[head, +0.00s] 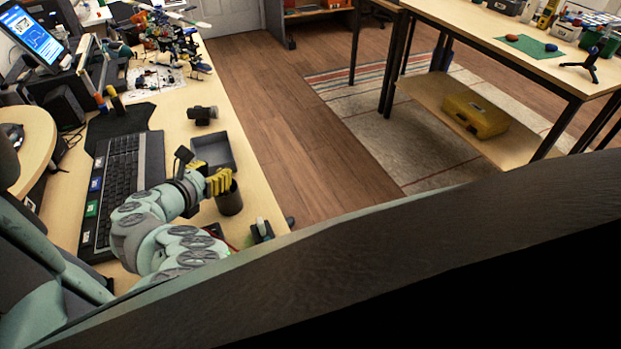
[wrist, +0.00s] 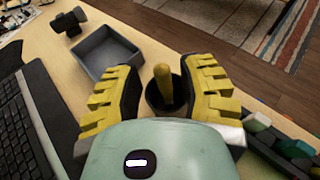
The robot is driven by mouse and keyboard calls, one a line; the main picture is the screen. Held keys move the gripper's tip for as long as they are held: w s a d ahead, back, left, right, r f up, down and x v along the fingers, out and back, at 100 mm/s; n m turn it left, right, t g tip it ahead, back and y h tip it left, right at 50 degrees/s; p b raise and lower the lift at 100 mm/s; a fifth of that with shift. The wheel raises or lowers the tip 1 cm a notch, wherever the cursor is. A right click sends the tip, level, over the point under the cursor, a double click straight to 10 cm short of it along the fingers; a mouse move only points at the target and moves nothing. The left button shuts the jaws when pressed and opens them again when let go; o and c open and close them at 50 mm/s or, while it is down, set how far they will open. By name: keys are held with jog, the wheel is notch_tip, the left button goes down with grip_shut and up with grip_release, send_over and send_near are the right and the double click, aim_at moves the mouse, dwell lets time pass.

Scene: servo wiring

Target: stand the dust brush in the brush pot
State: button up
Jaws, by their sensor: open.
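The dust brush (wrist: 164,86) shows in the wrist view as a yellow handle between my open fingers. Its lower part is down inside the dark round brush pot (wrist: 152,98), and the handle sticks up above the rim. The fingers of my gripper (wrist: 160,70) are spread on either side of the handle, with visible gaps. In the head view, my gripper (head: 217,182) is just above the brush pot (head: 230,202), which stands upright near the desk's edge. The brush is hard to make out there behind the yellow fingers.
A grey open tray (head: 213,152) lies beyond the pot, with a small dark device (head: 202,114) further back. A keyboard (head: 118,185) lies to the left. Small blocks on a dark holder (wrist: 280,145) sit right of my gripper. The desk's right edge is close.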

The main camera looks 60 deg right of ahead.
jog(key=v, duration=1.1)
jog(key=shift+a, duration=0.1)
dwell(0.7)
